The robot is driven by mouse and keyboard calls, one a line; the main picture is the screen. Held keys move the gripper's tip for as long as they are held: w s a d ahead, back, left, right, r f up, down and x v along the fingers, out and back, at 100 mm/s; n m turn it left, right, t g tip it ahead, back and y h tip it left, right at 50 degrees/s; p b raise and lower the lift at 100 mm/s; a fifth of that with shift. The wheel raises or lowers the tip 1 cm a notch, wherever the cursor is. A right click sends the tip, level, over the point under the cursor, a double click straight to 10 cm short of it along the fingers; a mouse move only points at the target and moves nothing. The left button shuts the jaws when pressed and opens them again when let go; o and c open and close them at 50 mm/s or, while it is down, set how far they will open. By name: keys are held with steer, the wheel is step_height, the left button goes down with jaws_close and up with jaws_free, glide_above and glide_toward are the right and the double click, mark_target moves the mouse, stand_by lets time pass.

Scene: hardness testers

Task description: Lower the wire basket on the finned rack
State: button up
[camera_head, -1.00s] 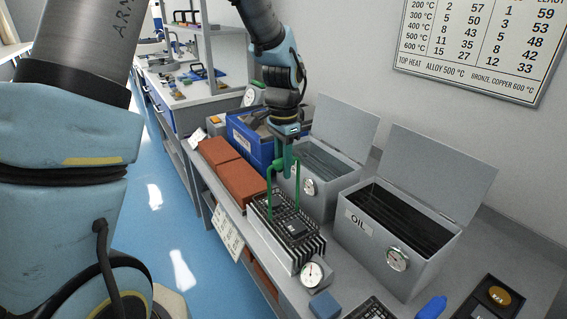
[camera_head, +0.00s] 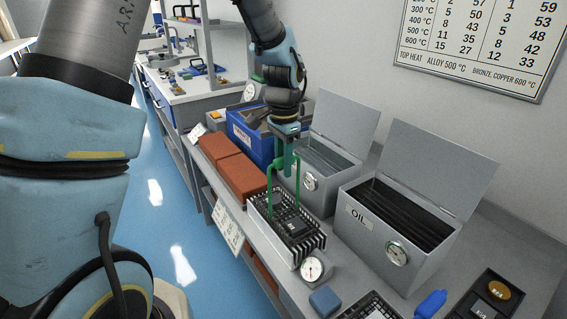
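The wire basket (camera_head: 291,225) is a dark mesh tray with a tall green handle (camera_head: 270,187). It sits at the top of the finned rack (camera_head: 291,245), a grey block with upright fins on the bench; whether it rests fully on the fins I cannot tell. A small dark block lies in the basket. My gripper (camera_head: 287,160) points down at the top of the green handle, with its fingers around the handle's upper bar. It looks shut on the handle, though the fingertips are small and partly hidden.
An oil tank (camera_head: 398,270) with an open lid and a second open tank (camera_head: 318,192) stand right of the rack. Orange bricks (camera_head: 240,175) and a blue bin (camera_head: 248,140) lie behind it. A round dial (camera_head: 312,269) and blue block (camera_head: 324,301) are in front.

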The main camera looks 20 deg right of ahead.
steer(key=o, duration=0.5)
step_height(320, 180, up, 11)
steer(key=shift+f+b, duration=0.1)
steer(key=shift+b, duration=0.45)
steer(key=s+a+f+n, duration=0.1)
steer(key=a+n, duration=0.4)
steer(key=a, duration=0.5)
steer(key=s+a+f+n+t+p, duration=0.1)
steer(key=a+f+n, duration=0.2)
steer(key=a, duration=0.7)
steer(key=s+a+f+n, duration=0.2)
steer(key=a+n, duration=0.4)
steer(key=a, duration=0.4)
steer(key=shift+n+t, duration=0.3)
steer(key=shift+n, duration=0.1)
